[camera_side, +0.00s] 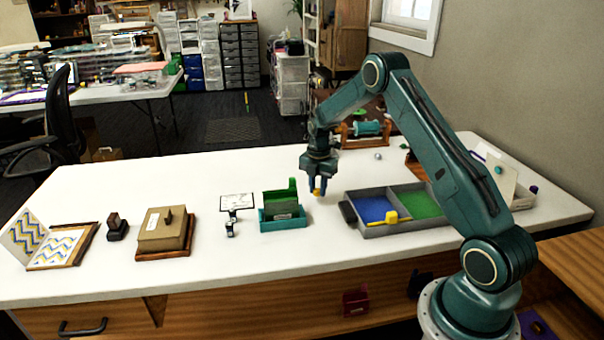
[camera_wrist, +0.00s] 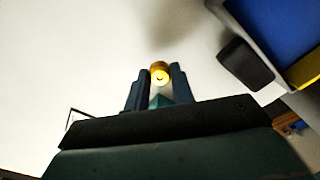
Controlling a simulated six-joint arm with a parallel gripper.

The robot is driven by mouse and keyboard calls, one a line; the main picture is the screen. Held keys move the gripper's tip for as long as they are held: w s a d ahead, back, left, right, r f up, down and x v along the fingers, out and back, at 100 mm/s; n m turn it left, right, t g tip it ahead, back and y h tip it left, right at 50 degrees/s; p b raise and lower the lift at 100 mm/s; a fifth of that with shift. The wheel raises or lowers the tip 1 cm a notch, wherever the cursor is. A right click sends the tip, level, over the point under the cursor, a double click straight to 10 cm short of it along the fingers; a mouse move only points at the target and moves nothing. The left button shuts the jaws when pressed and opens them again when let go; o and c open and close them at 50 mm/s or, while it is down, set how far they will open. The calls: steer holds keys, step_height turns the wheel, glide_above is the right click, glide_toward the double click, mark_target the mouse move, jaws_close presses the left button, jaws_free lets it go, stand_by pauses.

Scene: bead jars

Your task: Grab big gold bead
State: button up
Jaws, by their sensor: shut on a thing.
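The gold bead (camera_wrist: 160,72) is round and shiny, with a small dark mark on its face, and sits between my fingertips in the wrist view. My gripper (camera_wrist: 159,85) is shut on it. In the side view my gripper (camera_side: 317,189) points down over the white table, between the green box and the divided tray, with a small yellow-gold spot at its tips. The bead seems to be at or just above the table; I cannot tell if it touches.
A grey tray (camera_side: 372,229) with blue and green compartments stands right of my gripper, with a yellow scoop (camera_side: 390,217) and a dark block (camera_side: 348,213) at it. A green and teal box (camera_side: 283,224) stands to the left. A small silver ball (camera_side: 378,156) lies behind.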

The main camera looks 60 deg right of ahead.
mark_target(318, 189)
step_height(318, 189, up, 17)
stand_by(0.4)
